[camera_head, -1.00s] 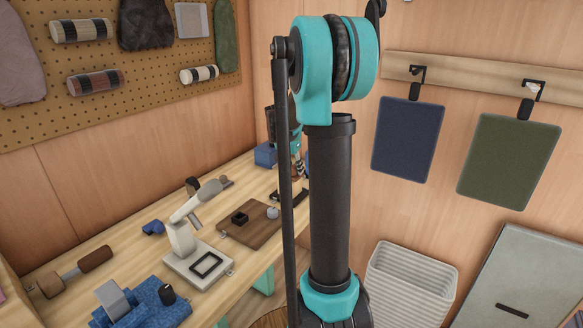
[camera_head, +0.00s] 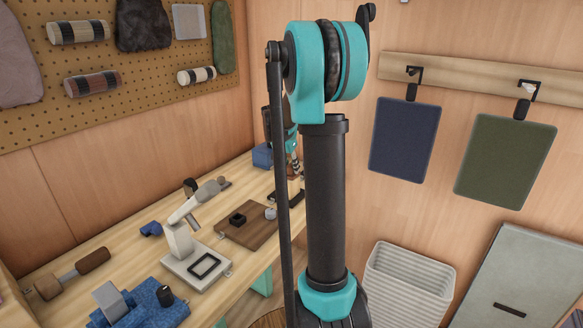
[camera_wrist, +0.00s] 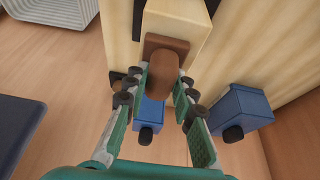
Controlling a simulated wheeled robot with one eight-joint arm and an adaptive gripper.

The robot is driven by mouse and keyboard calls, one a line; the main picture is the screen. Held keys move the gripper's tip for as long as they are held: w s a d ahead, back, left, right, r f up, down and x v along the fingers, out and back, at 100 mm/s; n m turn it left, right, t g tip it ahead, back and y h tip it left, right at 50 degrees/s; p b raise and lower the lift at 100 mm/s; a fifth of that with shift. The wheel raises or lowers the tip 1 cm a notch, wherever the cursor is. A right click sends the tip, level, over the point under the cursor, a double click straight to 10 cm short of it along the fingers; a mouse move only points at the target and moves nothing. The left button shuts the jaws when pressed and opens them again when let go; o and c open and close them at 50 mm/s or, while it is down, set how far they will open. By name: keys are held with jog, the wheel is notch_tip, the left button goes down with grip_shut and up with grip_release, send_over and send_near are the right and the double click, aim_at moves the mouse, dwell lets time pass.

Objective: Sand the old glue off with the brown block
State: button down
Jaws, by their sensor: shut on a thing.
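In the wrist view my gripper (camera_wrist: 163,82) is shut on the brown block (camera_wrist: 166,48), which shows a rounded grip in front of a flatter base. The base lies against or just in front of the end of a pale wooden piece (camera_wrist: 183,14); whether they touch I cannot tell. Old glue is not visible in either view. In the head view my gripper (camera_head: 294,165) is small at the far end of the bench, largely hidden behind my arm, and the brown block cannot be made out there.
A blue box (camera_wrist: 238,108) and a smaller blue part (camera_wrist: 150,114) are close to my fingers in the wrist view. The bench (camera_head: 120,255) holds a cream stand (camera_head: 188,255), a dark brown board (camera_head: 245,226) and a blue fixture (camera_head: 150,305). A pale bin (camera_head: 408,290) stands right.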

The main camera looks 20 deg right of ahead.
jog(key=shift+s+a, duration=0.1)
jog(key=shift+a, duration=0.1)
jog(key=shift+s+a, duration=0.6)
jog(key=shift+a, duration=0.2)
jog(key=shift+w+d+r, duration=0.1)
jog(key=shift+w+d, duration=0.65)
jog(key=shift+d, duration=0.25)
jog(key=shift+s, duration=0.1)
jog(key=shift+s, duration=0.9)
